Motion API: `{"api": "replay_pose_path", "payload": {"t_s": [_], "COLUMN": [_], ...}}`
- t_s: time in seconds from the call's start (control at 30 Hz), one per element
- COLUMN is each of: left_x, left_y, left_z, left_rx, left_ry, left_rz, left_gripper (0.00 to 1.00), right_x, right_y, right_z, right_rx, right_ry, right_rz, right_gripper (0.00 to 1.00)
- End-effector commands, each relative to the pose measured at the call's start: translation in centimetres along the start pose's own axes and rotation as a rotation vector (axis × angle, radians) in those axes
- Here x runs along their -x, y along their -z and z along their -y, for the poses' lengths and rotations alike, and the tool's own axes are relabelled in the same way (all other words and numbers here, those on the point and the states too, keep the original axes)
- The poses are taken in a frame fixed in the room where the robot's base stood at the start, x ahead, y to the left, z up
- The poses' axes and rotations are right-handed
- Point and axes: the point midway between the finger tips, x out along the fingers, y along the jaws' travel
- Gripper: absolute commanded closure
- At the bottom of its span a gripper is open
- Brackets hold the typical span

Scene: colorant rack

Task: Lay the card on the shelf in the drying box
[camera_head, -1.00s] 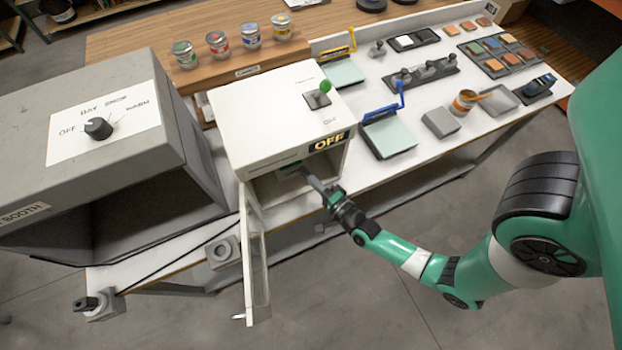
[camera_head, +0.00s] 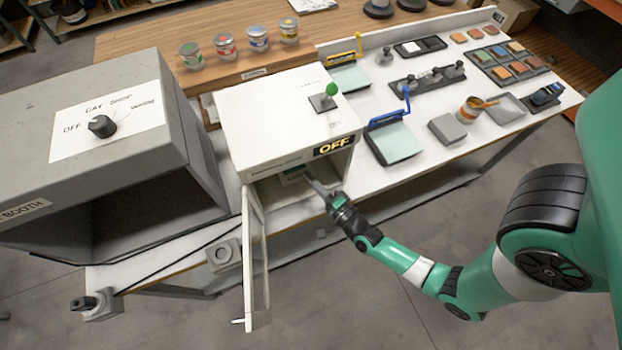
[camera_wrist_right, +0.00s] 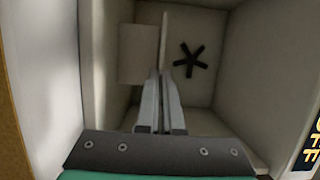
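The drying box (camera_head: 275,125) is white, with an OFF display on its front and its door (camera_head: 256,260) swung open. My right gripper (camera_head: 311,181) reaches in through the front opening. In the right wrist view, its fingers (camera_wrist_right: 162,76) are close together around the lower end of a thin, pale upright strip (camera_wrist_right: 164,42), which appears to be the card seen nearly edge-on. A brownish flat patch (camera_wrist_right: 137,53) is left of it; I cannot tell whether this is the shelf. My left gripper is out of view.
A dark fan-like star (camera_wrist_right: 190,60) is on the box's back wall. A grey booth (camera_head: 180,110) stands left of the box. A green-knobbed lever (camera_head: 329,92) is on the box top. Blue-handled (camera_head: 398,143) and yellow-handled (camera_head: 348,76) boards lie to the right.

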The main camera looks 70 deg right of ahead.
Motion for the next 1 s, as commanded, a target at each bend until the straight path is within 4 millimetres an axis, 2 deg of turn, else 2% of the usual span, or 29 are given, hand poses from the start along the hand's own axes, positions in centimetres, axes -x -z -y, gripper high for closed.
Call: {"api": "replay_pose_path", "payload": {"t_s": [0.17, 0.2, 0.37, 0.57, 0.7, 1.0], "left_x": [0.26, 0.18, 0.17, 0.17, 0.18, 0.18], "left_y": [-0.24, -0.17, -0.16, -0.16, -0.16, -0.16], "left_z": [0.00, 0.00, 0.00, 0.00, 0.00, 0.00], "left_rx": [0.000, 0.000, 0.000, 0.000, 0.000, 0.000], "left_ry": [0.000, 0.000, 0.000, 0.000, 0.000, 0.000], "left_rz": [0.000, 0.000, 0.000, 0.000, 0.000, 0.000], "left_gripper": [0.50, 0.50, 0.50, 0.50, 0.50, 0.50], "right_x": [0.00, 0.00, 0.00, 0.00, 0.01, 0.00], "right_y": [0.00, 0.00, 0.00, 0.00, 0.00, 0.00], "right_z": [-0.33, -0.22, -0.22, -0.22, -0.24, -0.23], "right_rx": [0.000, 0.000, 0.000, 0.000, 0.000, 0.000], "right_ry": [0.000, 0.001, 0.000, 0.000, 0.000, 0.000], "right_rz": [0.000, 0.000, 0.000, 0.000, 0.000, 0.000], "right_gripper": [1.00, 0.89, 0.61, 0.61, 0.38, 0.36]}}
